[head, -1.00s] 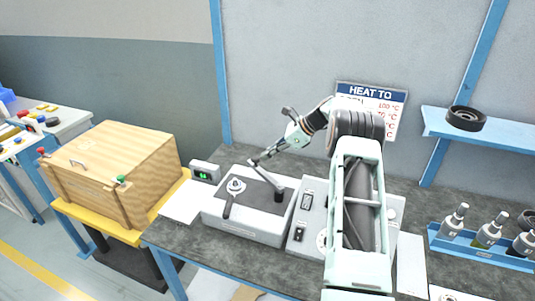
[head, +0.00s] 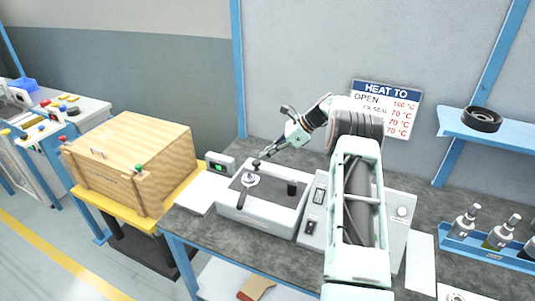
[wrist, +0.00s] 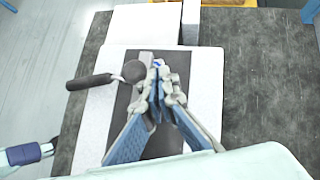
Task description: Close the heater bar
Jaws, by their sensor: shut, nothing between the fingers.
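The white heater unit (head: 262,224) stands on the bench with a dark strip (head: 270,192) across its top. A silver round fitting (head: 250,181) with a black handle (head: 240,201) sits at its left end, and a short black post (head: 292,187) at its right. The handle also shows in the wrist view (wrist: 90,82), beside a dark round knob (wrist: 134,71). My gripper (head: 265,154) is shut and empty above the far left part of the unit; in the wrist view its fingertips (wrist: 158,72) are right of the knob. I cannot clearly make out the heater bar or its angle; contact is unclear.
A grey control box (head: 312,222) stands right of the unit. A small display with green digits (head: 219,164) is at its left. A wooden crate (head: 135,165), a blue bottle rack (head: 485,248) and a wall shelf (head: 490,127) flank the bench.

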